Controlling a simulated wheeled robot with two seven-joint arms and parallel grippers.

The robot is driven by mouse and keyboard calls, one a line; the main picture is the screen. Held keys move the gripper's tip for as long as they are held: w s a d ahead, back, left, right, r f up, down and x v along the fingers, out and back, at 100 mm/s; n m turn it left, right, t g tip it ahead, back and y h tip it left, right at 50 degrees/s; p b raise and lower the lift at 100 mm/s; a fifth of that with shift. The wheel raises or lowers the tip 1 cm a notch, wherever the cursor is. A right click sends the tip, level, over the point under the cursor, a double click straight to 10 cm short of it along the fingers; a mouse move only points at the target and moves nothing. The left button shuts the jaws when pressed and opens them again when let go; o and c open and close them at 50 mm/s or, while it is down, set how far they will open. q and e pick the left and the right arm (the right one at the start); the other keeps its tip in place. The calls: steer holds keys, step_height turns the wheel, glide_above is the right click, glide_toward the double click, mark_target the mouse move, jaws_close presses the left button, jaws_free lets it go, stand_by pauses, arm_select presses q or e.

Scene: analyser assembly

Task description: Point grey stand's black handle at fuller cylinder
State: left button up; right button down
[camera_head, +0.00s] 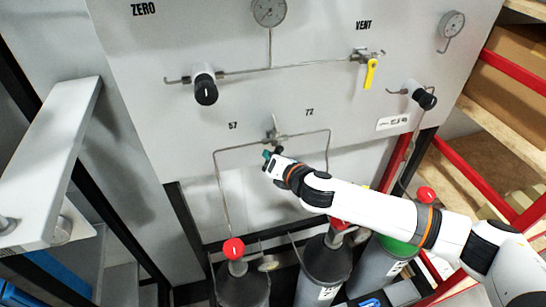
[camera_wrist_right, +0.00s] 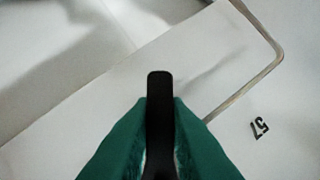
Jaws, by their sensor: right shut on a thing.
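The grey stand's panel (camera_head: 160,125) carries a small valve (camera_head: 277,134) between the printed numbers 57 (camera_head: 233,126) and 72 (camera_head: 309,112). Pipes run from the valve to both sides. My right gripper (camera_head: 268,156) is just below and left of the valve, its green fingertips near it. In the right wrist view the black handle (camera_wrist_right: 160,100) stands between the green fingers (camera_wrist_right: 160,115), which are shut on it. The number 57 (camera_wrist_right: 260,130) shows to its right there, turned over. In the head view the gripper mostly hides the handle. My left gripper is not in view.
Red-topped cylinders (camera_head: 240,285) stand below the panel. A yellow VENT handle (camera_head: 370,73), black knobs (camera_head: 206,92) and gauges (camera_head: 269,11) are above. A pale slab (camera_head: 50,150) juts in at left; a red-framed shelf (camera_head: 515,70) is at right.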

steer(key=c, duration=1.4)
jaws_free()
steer(key=shift+s, duration=0.1)
steer(key=b+v, duration=0.3)
steer(key=v, duration=0.9)
